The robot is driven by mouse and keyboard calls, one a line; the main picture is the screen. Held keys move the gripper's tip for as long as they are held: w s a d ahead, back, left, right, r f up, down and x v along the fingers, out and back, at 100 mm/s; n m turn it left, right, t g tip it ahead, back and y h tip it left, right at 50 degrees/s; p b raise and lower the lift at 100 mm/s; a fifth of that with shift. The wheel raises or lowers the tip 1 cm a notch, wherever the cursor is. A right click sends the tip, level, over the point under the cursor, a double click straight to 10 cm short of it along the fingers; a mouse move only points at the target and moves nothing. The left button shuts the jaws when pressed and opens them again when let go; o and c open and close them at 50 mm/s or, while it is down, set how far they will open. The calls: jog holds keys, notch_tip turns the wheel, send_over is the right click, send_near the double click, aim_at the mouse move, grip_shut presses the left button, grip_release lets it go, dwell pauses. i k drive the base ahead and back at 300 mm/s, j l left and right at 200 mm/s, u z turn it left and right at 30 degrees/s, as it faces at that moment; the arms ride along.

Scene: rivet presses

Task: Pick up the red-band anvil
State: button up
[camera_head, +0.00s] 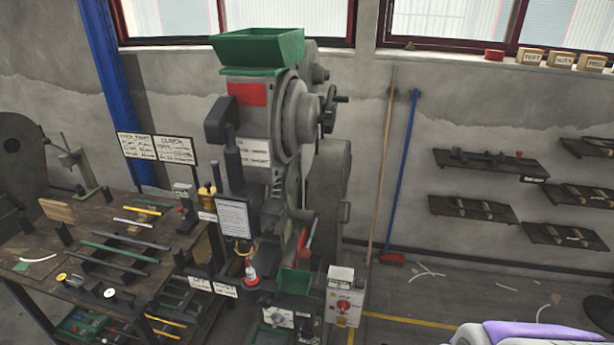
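I cannot make out a red-band anvil for certain in this view. A small red and white part (251,277) shows low on the front of the rivet press (262,135), but I cannot tell what it is. Small dark pieces (490,157) lie on the upper left wall shelf (515,168), too small to show any band. The workbench (30,222) at the left holds several rods and gauges. My gripper is not in view.
A control box (342,296) with a red knob stands at the press's lower right. A wooden pole (384,160) and a blue-handled broom (402,165) lean on the wall. Several shelves hang at the right. Thin pale strips (428,271) lie on the otherwise open floor below.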

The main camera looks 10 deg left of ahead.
aim_at(251, 279)
jog(key=k+j+z, duration=0.1)
jog(key=j, duration=1.25)
